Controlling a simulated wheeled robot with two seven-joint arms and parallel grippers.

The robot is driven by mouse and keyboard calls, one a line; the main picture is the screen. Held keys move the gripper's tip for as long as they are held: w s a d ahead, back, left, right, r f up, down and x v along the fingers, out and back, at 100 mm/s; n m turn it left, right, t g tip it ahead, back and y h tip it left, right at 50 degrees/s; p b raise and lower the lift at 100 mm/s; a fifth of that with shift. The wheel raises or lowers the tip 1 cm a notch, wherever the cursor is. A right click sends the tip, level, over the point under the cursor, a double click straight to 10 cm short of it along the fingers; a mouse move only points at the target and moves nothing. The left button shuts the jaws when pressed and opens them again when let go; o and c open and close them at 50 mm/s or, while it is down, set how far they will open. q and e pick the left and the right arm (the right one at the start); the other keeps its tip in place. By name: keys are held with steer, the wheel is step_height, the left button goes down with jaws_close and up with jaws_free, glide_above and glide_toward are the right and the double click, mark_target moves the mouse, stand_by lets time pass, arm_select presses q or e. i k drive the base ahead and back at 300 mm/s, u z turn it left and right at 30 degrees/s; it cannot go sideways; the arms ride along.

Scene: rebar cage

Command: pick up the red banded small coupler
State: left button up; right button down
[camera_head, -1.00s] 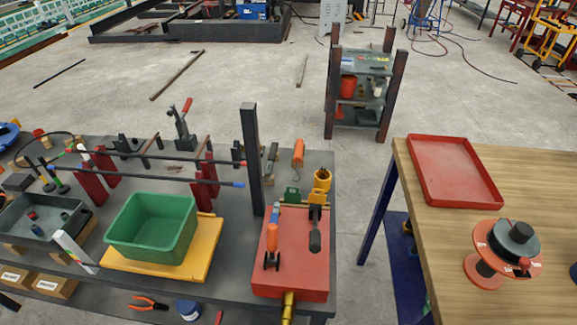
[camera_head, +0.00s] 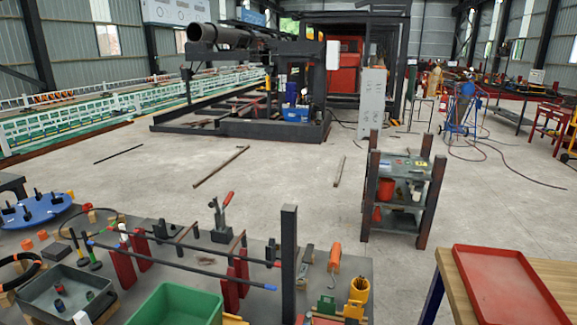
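A grey open tray (camera_head: 36,299) sits on the dark workbench at the lower left. Several small couplers lie in it. One coupler with a red band (camera_head: 57,288) is towards the tray's back. A blue-marked one (camera_head: 60,305) is just in front of it, and a green-marked one (camera_head: 90,296) is to the right. They are small in the picture, so their exact shapes are hard to tell.
A green bin (camera_head: 172,306) stands right of the tray. Bars with blue and red ends (camera_head: 200,270) run across red stands behind it. A dark post (camera_head: 289,255) rises from the bench. A red tray (camera_head: 508,290) lies on a wooden table at right.

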mark_target(59, 285)
steer(key=u, duration=1.95)
steer(key=k, duration=1.05)
steer(key=u, duration=0.95)
steer(key=i, duration=2.7)
steer(key=z, duration=1.45)
steer(key=i, duration=1.05)
steer(key=z, duration=1.2)
